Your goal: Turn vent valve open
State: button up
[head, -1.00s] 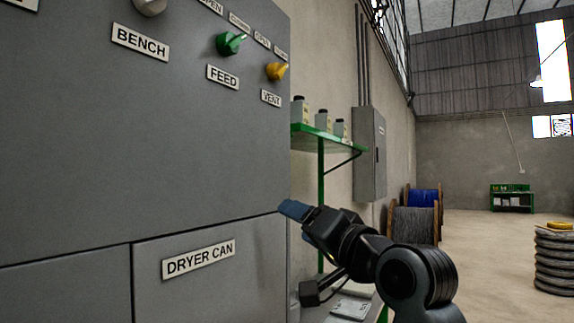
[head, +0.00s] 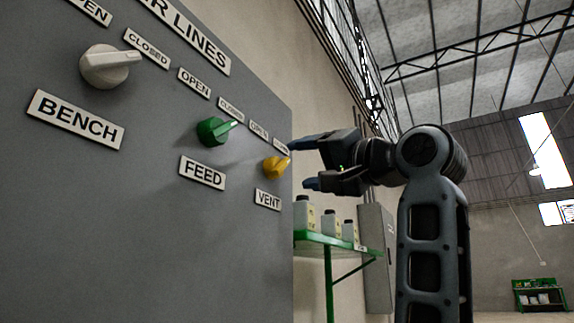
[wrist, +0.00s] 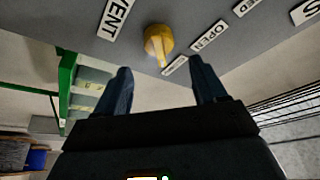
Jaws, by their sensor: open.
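The yellow vent valve knob (head: 276,167) sits on the grey panel above the VENT label (head: 268,199), near the panel's right edge. Its pointer is turned up and right, toward the right-hand small label. In the wrist view the knob (wrist: 158,41) lies ahead of and between the fingers, with its pointer beside a small label whose text I cannot read; the OPEN label (wrist: 209,36) is farther right. My gripper (head: 300,164) is open and empty, just right of the knob and apart from it. Its blue fingertips also show in the wrist view (wrist: 160,82).
The green FEED knob (head: 214,131) and white BENCH knob (head: 108,66) are on the same panel to the left. A green shelf (head: 335,243) with several bottles stands below my gripper. A grey wall box (head: 377,258) is behind it.

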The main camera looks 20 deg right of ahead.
aim_at(285, 165)
jog(key=p+x, duration=0.1)
jog(key=x, duration=0.5)
jog(key=shift+w+p, duration=0.1)
jog(key=shift+p, duration=0.25)
jog(key=c, duration=1.1)
